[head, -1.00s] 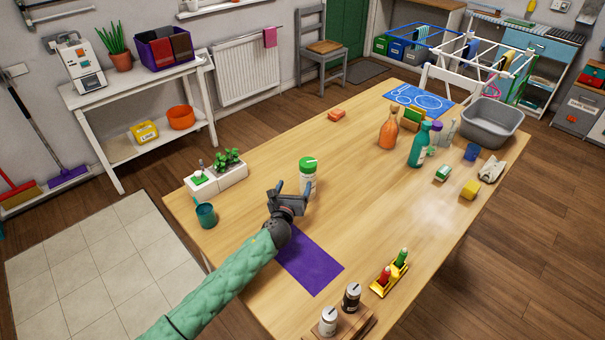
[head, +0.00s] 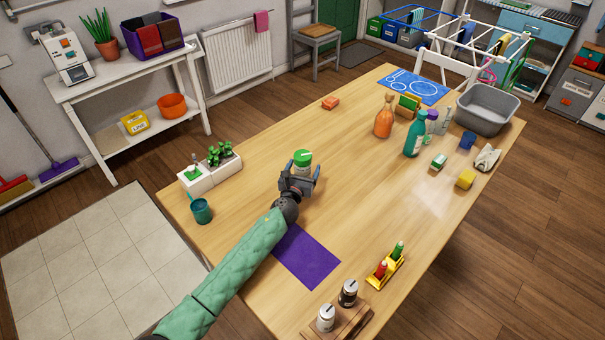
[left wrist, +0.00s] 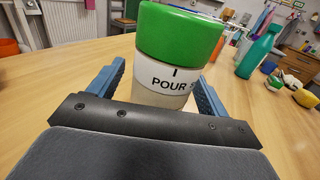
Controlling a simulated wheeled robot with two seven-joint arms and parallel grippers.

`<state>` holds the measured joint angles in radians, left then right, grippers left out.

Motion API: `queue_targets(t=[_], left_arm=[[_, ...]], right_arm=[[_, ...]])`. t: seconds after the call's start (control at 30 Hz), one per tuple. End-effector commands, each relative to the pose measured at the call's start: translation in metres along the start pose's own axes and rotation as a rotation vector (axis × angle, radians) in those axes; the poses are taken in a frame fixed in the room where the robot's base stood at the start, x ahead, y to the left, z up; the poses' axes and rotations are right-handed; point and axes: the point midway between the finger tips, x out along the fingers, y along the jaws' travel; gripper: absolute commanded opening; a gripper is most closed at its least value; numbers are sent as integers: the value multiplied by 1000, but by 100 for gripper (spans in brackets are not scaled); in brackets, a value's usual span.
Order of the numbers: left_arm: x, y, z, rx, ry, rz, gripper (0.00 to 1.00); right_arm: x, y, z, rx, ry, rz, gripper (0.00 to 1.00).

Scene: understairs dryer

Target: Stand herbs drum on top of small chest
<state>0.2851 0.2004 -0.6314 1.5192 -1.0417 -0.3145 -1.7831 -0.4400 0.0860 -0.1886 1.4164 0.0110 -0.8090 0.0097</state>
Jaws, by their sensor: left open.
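A white drum with a green lid (head: 302,158) stands upright on the wooden table. In the left wrist view the drum (left wrist: 175,50) shows the word "POUR"; no herbs label is readable. My left gripper (head: 301,176) is open around the drum's near side. Its blue fingers stand on both sides of the drum in the left wrist view (left wrist: 158,95), and the drum's lower part is hidden behind the gripper body. I cannot make out for sure which thing is the small chest. My right gripper is not in view.
A purple mat (head: 306,257) lies in front of the drum. A white planter (head: 212,174) and a teal cup (head: 201,211) are to the left. Bottles (head: 384,118), a grey basin (head: 486,107) and a yellow bottle holder (head: 385,270) are to the right. The table middle is clear.

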Motion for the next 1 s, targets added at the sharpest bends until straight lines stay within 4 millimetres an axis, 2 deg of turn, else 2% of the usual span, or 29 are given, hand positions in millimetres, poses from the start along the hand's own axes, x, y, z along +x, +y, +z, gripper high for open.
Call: queue_targets(t=[0.13, 0.37, 0.47, 0.6, 0.7, 1.0], left_arm=[[10, 0, 0, 0, 0, -1, 78], [11, 0, -1, 0, 0, -1, 78], [11, 0, -1, 0, 0, -1, 62], [11, 0, -1, 0, 0, -1, 35], [11, 0, 0, 0, 0, -1, 19], [11, 1, 6, 2, -2, 0, 19]], right_arm=[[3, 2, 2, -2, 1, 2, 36], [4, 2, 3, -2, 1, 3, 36], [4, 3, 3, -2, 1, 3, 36], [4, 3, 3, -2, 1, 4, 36], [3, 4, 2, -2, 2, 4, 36], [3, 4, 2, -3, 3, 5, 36]])
